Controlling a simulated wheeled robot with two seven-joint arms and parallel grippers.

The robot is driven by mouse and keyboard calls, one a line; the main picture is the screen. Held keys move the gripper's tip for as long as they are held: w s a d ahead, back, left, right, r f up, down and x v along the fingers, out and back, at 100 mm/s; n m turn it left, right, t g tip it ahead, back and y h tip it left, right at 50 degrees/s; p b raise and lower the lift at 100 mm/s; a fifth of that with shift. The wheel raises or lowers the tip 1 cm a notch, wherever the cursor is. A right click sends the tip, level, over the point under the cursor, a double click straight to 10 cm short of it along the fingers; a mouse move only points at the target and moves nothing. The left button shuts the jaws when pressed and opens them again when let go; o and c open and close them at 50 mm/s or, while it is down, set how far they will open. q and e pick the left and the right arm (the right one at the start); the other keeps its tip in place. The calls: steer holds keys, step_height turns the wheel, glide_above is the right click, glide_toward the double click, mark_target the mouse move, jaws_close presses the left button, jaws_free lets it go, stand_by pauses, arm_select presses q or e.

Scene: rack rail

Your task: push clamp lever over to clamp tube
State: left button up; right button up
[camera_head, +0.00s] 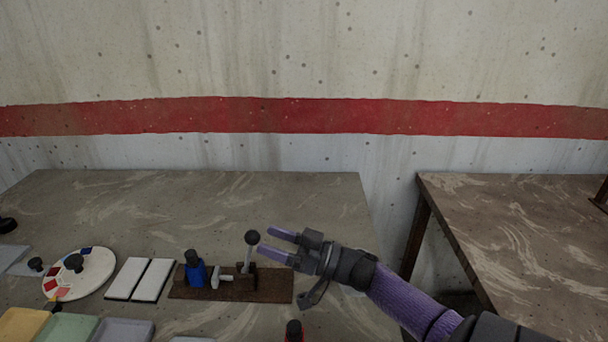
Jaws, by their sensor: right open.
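The toggle clamp (243,282) is mounted on a dark brown board (277,287) lying on the table. Its lever (248,256) stands roughly upright and ends in a round dark knob. A blue block with a dark top (194,270) stands at the left of the board, beside the clamp's light plunger (222,276). I cannot clearly make out the tube. My right gripper (275,244) comes in from the right, open, with its purple fingers just right of the lever knob. I cannot tell whether a finger touches it. My left gripper is not in view.
Two white plates (140,279) lie left of the board, beside a round white disc (92,262) with coloured patches. Colored trays (72,331) lie at the front left. A dark-topped red object (294,331) is at the front edge. The table (180,205) is clear behind. A second table (520,225) stands right, across a gap.

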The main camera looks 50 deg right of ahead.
steer(key=r+v, duration=0.1)
steer(key=v, duration=0.6)
steer(key=shift+r+p, duration=0.35)
steer(key=shift+p, duration=0.1)
steer(key=shift+s+d, duration=0.1)
